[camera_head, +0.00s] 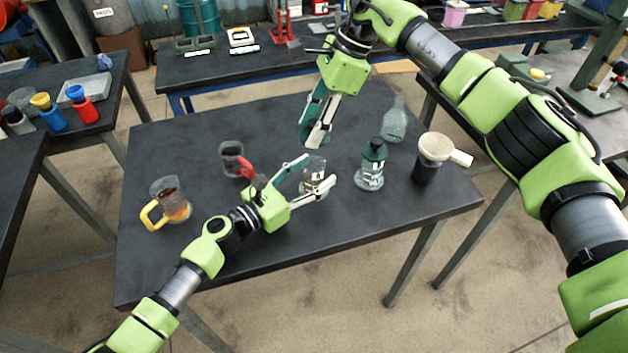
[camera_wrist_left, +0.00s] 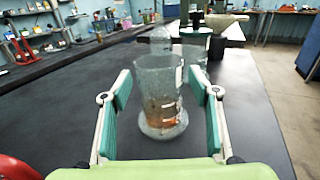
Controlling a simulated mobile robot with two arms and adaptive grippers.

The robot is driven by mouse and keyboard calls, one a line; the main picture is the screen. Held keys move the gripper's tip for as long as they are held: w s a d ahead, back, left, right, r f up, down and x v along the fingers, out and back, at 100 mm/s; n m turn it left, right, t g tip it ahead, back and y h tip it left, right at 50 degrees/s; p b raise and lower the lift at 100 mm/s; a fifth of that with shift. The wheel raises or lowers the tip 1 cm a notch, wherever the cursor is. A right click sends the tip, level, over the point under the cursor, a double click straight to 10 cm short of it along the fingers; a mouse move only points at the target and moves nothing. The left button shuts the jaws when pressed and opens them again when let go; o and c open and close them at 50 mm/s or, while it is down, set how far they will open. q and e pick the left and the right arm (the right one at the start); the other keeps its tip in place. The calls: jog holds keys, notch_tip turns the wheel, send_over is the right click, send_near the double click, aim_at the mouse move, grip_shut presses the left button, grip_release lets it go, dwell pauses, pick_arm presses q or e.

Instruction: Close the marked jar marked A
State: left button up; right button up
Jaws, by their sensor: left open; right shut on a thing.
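An open clear glass jar (camera_head: 313,172) stands on the dark table with a little orange-brown oil low inside. My left gripper (camera_head: 318,180) is open with its fingers on either side of this jar. In the left wrist view the jar (camera_wrist_left: 158,95) stands upright between the two fingers (camera_wrist_left: 160,92), with gaps beside it. A second jar (camera_head: 369,178) with a dark green lid (camera_head: 374,149) stands to its right. I cannot read an A on either jar. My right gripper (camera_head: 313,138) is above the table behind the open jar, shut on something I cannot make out.
A clear bottle (camera_head: 394,124) and a pale funnel on a black cup (camera_head: 426,171) stand to the right. The table's front edge is clear.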

pick_arm(q)
grip_shut()
pick_arm(e)
send_over(304, 169)
jog(key=w+d, duration=0.1)
jog(key=d, duration=0.1)
jog(key=shift+w+f, duration=0.15)
jog(key=shift+f, duration=2.3)
jog(key=shift+f, duration=0.85)
jog(key=shift+f, duration=0.65)
jog(key=o, duration=0.9)
jog(key=s+v, duration=0.1)
jog(key=v, duration=1.1)
jog(key=shift+w, duration=0.45)
